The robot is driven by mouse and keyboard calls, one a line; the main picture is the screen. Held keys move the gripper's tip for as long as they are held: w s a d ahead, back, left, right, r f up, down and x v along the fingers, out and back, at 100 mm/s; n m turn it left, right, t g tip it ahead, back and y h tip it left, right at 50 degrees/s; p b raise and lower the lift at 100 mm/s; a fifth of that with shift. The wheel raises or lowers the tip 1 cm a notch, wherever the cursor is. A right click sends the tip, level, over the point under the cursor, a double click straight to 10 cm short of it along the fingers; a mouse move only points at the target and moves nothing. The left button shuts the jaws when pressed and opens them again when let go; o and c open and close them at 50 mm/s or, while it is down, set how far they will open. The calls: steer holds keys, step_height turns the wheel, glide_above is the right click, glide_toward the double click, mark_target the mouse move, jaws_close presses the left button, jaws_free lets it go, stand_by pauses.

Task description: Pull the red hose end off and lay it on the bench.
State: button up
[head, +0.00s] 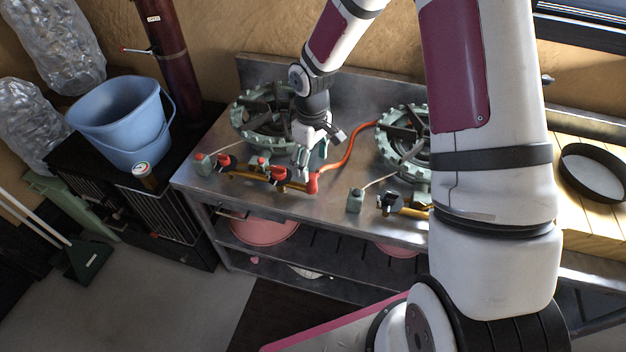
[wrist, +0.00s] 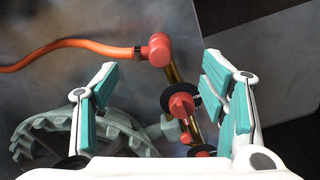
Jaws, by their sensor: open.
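The red hose end (head: 312,184) is an elbow-shaped cap at the right end of the brass pipe (head: 240,175), at the front of the metal bench (head: 345,180). In the wrist view the red hose end (wrist: 158,50) sits on the end of the brass pipe (wrist: 172,75). The orange hose (head: 346,154) runs from it back towards the right burner; it also shows in the wrist view (wrist: 100,46). My gripper (head: 309,160) is just above and behind the hose end. In the wrist view my gripper (wrist: 160,62) is open, its fingers apart on either side, nothing held.
Red valve knobs (head: 278,173) sit along the pipe. Green burners (head: 262,115) (head: 402,145) stand behind and to the right. A green block (head: 355,200) stands right of the hose end, with bare bench between. A blue bucket (head: 118,118) stands left.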

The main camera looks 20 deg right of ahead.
mark_target(311, 175)
step_height(311, 175, down, 6)
steer(key=b, duration=0.3)
steer(key=shift+f, duration=0.15)
steer(key=shift+s+f, duration=0.1)
steer(key=shift+f, duration=0.3)
steer(key=shift+a, duration=0.1)
steer(key=shift+w+d, duration=0.2)
steer(key=shift+d, duration=0.15)
steer(key=shift+w+d, duration=0.2)
steer(key=shift+d, duration=0.1)
steer(key=shift+d, duration=0.1)
stand_by(0.7)
steer(key=c, duration=1.5)
steer(key=shift+r, duration=0.15)
